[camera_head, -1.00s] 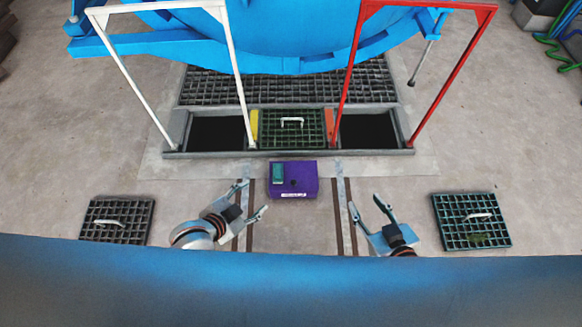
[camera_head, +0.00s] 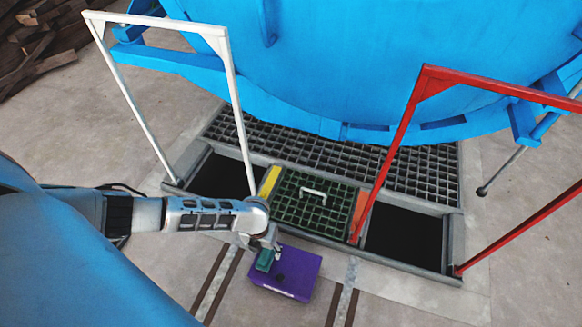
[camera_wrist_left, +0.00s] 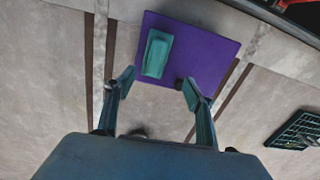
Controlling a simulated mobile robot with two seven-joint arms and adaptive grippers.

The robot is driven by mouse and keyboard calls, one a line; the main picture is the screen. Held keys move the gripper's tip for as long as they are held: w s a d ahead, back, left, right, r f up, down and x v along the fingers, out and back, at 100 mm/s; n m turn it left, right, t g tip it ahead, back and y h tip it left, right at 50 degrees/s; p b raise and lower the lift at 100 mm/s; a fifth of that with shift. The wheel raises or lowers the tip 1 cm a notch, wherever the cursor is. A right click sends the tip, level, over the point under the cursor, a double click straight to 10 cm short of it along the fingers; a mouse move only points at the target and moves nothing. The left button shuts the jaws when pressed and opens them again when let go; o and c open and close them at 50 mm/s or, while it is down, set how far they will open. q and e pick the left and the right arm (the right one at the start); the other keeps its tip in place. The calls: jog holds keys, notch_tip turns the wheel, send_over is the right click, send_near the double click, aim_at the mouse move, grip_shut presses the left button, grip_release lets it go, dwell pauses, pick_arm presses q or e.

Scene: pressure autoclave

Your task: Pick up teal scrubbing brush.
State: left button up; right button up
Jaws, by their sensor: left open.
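The teal scrubbing brush (camera_head: 264,260) lies on the left part of the purple block (camera_head: 290,277) on the floor. In the left wrist view the brush (camera_wrist_left: 157,54) is a teal rounded block on the purple top (camera_wrist_left: 208,48). My left gripper (camera_wrist_left: 157,81) is open and empty there, its two fingers pointing toward the brush with a gap before it. In the head view my left arm reaches in from the left and the gripper (camera_head: 268,243) is close by the brush, partly covering it. My right gripper is out of view.
Behind stand a white frame (camera_head: 238,110) and a red frame (camera_head: 392,155). Between them a grate cover with a white handle (camera_head: 312,195) lies between two dark open pits. A large blue vessel (camera_head: 340,65) fills the back. The floor around the purple block is clear.

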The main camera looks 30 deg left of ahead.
aim_at(266, 254)
pick_arm(q)
jog(key=shift+w+a+f+m, duration=0.3)
jog(key=shift+a+f, duration=0.15)
jog(key=shift+a, duration=0.05)
jog(key=shift+w+a+f, duration=0.1)
jog(key=shift+w+f, duration=0.05)
jog(key=shift+w, duration=0.05)
jog(key=shift+s+f+b, duration=0.1)
jog(key=shift+f+b, duration=0.5)
jog(key=shift+f, duration=0.8)
jog(key=f+b, duration=0.1)
jog(key=f, duration=0.1)
jog(key=f+b, duration=0.1)
jog(key=f, duration=0.1)
jog(key=shift+s+f+b, duration=0.2)
jog(key=shift+f+b, duration=0.1)
jog(key=shift+b, duration=0.1)
jog(key=shift+w, duration=0.2)
jog(key=shift+w+r, duration=0.2)
jog(key=c, duration=1.2)
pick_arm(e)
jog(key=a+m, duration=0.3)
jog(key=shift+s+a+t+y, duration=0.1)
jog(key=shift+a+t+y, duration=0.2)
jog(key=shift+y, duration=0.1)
